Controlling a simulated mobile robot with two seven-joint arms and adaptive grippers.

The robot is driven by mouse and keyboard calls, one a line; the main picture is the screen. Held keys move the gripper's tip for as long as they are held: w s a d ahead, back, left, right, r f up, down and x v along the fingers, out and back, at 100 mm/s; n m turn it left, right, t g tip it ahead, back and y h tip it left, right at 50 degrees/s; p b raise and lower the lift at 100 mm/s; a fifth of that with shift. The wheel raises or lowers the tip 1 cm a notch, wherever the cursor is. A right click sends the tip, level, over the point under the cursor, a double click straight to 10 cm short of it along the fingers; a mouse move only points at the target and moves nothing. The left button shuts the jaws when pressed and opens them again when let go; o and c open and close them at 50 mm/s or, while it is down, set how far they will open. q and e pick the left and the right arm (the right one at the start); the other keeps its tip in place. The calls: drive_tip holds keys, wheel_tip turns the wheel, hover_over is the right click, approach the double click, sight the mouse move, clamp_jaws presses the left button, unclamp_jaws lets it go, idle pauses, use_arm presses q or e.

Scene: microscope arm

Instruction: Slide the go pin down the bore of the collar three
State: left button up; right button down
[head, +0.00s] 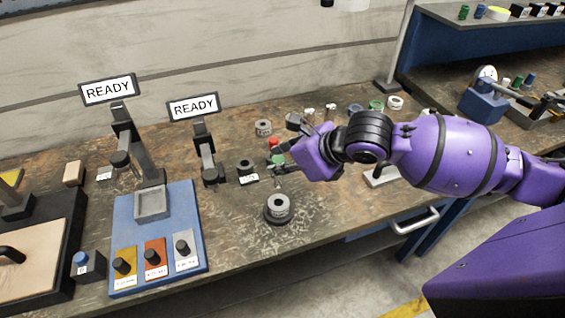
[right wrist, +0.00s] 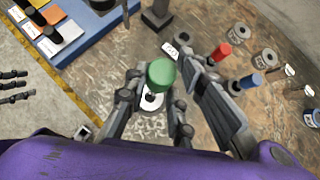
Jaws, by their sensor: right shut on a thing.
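The go pin, with its green handle (head: 276,159), is held upright in my right gripper (head: 282,168). In the right wrist view the green handle (right wrist: 161,73) sits between the two fingers, which are closed on the pin. A grey collar (head: 279,204) stands in a round black base near the front of the bench, below the gripper in the head view. Its pale ring face (right wrist: 151,101) shows partly behind the green handle in the right wrist view. I cannot read its number, nor tell whether the pin tip is in its bore.
A black block with a white label (head: 247,172) stands left of the gripper. A red pin (right wrist: 221,52), a blue pin (right wrist: 246,82) and several loose collars stand nearby. Two READY screens (head: 193,106) and a blue tray (head: 130,262) are at left.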

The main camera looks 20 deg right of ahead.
use_arm(q)
drive_tip(key=shift+w+d+r, duration=0.15)
drive_tip(key=shift+r, duration=0.05)
drive_tip(key=shift+s+a+f+b, duration=0.15)
drive_tip(key=shift+a+f+b, duration=0.1)
drive_tip(key=shift+f+b, duration=0.3)
drive_tip(key=shift+s+a+f+b, duration=0.15)
drive_tip(key=shift+a+f+b, duration=0.1)
drive_tip(key=shift+f+b, duration=0.25)
use_arm(e)
drive_tip(key=shift+f, duration=2.85)
use_arm(q)
drive_tip(key=shift+s, duration=0.2)
drive_tip(key=shift+s+a+f, duration=0.1)
drive_tip(key=shift+s+a, duration=0.1)
drive_tip(key=shift+s, duration=0.15)
